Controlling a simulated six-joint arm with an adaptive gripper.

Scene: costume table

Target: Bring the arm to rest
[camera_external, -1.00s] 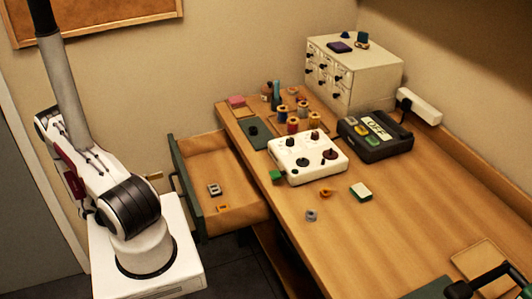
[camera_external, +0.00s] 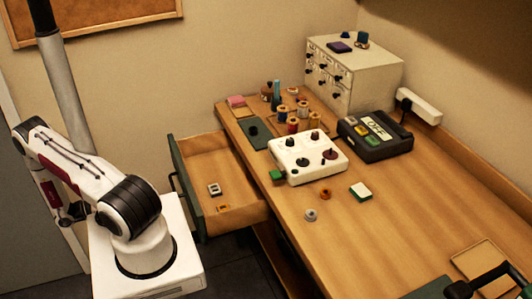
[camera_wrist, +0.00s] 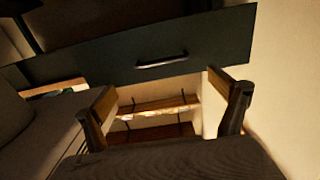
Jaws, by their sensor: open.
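My gripper (camera_wrist: 163,88) is open and empty in the wrist view, its two fingers wide apart with wooden-looking inner pads. Beyond and above the fingers is the dark green front of the drawer (camera_wrist: 205,42) with a black handle (camera_wrist: 162,62). In the external view my arm (camera_external: 85,175) is folded at the left, clear of the table. My gripper cannot be made out clearly there.
The drawer (camera_external: 207,160) stands pulled out towards my arm, with small items inside. The table (camera_external: 400,205) holds a white control box (camera_external: 308,158), a dark device reading OFF (camera_external: 375,137), spools and a cabinet (camera_external: 350,75). Shelves (camera_wrist: 160,104) show below the drawer front.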

